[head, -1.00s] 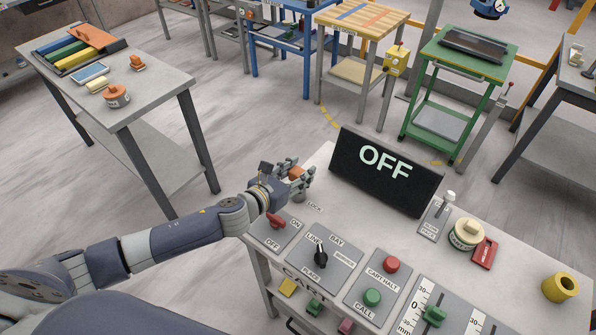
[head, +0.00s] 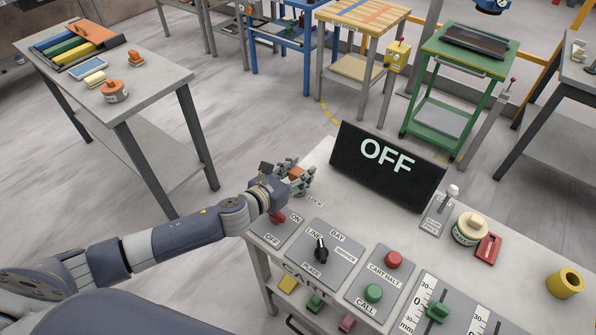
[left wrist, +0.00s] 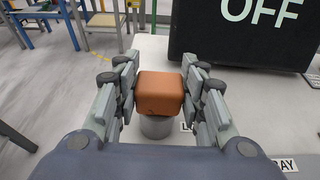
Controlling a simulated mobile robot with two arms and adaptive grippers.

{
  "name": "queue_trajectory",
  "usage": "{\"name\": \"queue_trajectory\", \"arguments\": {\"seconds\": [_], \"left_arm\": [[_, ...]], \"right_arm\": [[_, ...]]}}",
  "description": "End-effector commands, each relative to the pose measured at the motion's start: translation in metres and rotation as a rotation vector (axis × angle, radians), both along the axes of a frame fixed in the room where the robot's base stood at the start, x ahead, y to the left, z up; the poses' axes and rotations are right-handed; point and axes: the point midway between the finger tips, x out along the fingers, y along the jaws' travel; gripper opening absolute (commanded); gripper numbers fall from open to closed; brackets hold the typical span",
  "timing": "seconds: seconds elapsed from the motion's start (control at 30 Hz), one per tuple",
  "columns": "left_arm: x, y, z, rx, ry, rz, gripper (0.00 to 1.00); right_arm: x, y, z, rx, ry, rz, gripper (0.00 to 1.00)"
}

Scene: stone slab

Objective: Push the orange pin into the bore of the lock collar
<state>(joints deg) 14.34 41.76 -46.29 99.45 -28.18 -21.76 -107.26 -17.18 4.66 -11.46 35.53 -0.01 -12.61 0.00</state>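The orange pin (left wrist: 160,92) shows a blocky orange head between the fingers of my left gripper (left wrist: 160,85). The fingers lie against its two sides, shut on it. In the head view the pin (head: 296,173) and my left gripper (head: 299,178) are at the bench's far left corner. The lock collar (left wrist: 157,127), a short grey cylinder, stands directly below the pin in the left wrist view, beside the LOCK label. The pin's head hides the collar's top, so I cannot tell how deep the pin sits. My right gripper is not in view.
A black OFF display (head: 388,168) stands right of the gripper. A red switch (head: 277,216) sits close below my left wrist. A black knob (head: 321,250) and push buttons are nearer the front. A side table (head: 150,95) stands left, across open floor.

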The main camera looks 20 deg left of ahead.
Motion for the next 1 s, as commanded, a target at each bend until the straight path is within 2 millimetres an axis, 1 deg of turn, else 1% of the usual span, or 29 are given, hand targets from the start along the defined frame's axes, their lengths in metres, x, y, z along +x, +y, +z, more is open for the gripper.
{"name": "queue_trajectory", "arguments": {"seconds": [0.03, 0.1, 0.43, 0.57, 0.67, 0.9, 1.0], "left_arm": [[0.000, 0.000, 0.001, -0.001, -0.002, 0.000, 0.49], [0.000, 0.000, 0.001, -0.001, -0.002, -0.001, 0.61], [-0.001, 0.000, 0.000, 0.000, 0.001, 0.000, 0.61], [-0.008, 0.003, 0.002, 0.001, 0.001, -0.001, 0.61], [-0.021, 0.008, 0.006, 0.000, 0.002, -0.001, 0.61], [-0.068, 0.024, 0.021, 0.002, 0.004, -0.001, 0.61], [-0.083, 0.029, 0.027, 0.001, 0.003, -0.002, 0.61]], "right_arm": [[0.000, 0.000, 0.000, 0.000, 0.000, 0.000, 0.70], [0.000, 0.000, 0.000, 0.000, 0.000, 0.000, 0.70], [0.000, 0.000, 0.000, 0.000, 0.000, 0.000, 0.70], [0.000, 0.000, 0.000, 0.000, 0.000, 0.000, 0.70], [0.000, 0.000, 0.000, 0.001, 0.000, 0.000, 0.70], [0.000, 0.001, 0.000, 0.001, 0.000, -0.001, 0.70], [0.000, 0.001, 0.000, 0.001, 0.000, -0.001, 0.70]]}}
